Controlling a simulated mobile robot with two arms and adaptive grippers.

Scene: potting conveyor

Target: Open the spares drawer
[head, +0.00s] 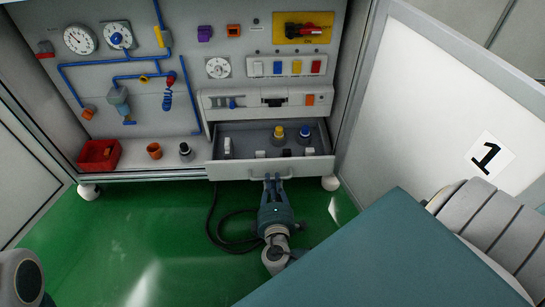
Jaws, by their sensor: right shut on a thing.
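The spares drawer (230,172) is a light grey drawer at the lower right of the cabinet panel. It stands pulled out, and its inside shows from above. A yellow-topped part and a blue-topped part stand in it, with several small white and black pieces. My right gripper (273,178) is at the middle of the drawer front, shut on the drawer handle (286,174). The fingertips are small in view and partly hide the handle. My left gripper does not show.
A red bin (99,155), an orange cup (154,151) and a dark knob (185,149) are on the ledge left of the drawer. A black cable (222,240) lies on the green floor. A white panel marked 1 (440,110) stands at the right.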

